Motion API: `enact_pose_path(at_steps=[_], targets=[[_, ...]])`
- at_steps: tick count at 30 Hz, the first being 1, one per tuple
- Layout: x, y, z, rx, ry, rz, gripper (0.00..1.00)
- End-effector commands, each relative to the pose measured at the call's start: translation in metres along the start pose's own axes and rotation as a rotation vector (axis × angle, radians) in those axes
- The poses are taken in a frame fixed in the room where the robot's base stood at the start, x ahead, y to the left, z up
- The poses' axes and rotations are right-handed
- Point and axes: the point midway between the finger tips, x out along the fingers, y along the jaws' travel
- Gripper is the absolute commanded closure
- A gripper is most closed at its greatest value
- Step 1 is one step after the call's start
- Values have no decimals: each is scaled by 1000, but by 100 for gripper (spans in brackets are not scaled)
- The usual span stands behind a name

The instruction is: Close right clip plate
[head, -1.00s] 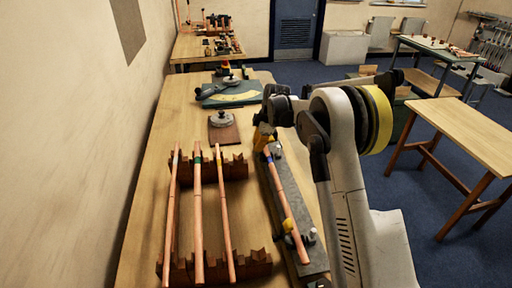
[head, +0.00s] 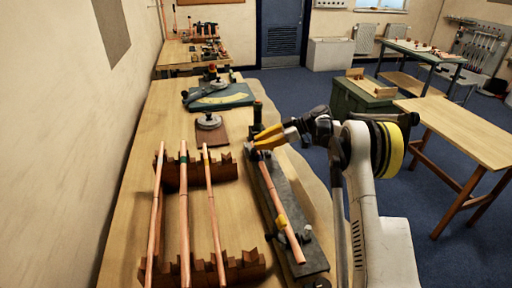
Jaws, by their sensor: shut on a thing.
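A long grey fixture (head: 299,261) lies along the right side of the bench with a copper pipe (head: 291,240) on top. A yellow piece (head: 281,221) sits at the pipe's near part, beside a pale knob (head: 307,231). My gripper (head: 254,146), with yellow fingers, reaches in from the right, low over the fixture's far end. It is shut on a small part there, which looks like a clip plate. The fingers hide most of that part and the pipe's far end, so I cannot tell the plate's angle.
Three copper pipes (head: 184,215) lie across notched wooden racks (head: 224,170) to the left. Behind are a round metal piece on a brown board (head: 216,133) and a green bending tool (head: 232,97). A dark upright post (head: 257,113) stands just behind my gripper.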

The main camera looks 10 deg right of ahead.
Motion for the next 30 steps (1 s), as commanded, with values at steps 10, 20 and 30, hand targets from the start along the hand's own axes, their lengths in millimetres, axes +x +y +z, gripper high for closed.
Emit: enact_pose_path(at_steps=[10,20,30], targets=[[-1,0,9,33,120,-10,100],[-2,0,8,38,140,-12,100],[-2,1,8,38,140,-11,60]])
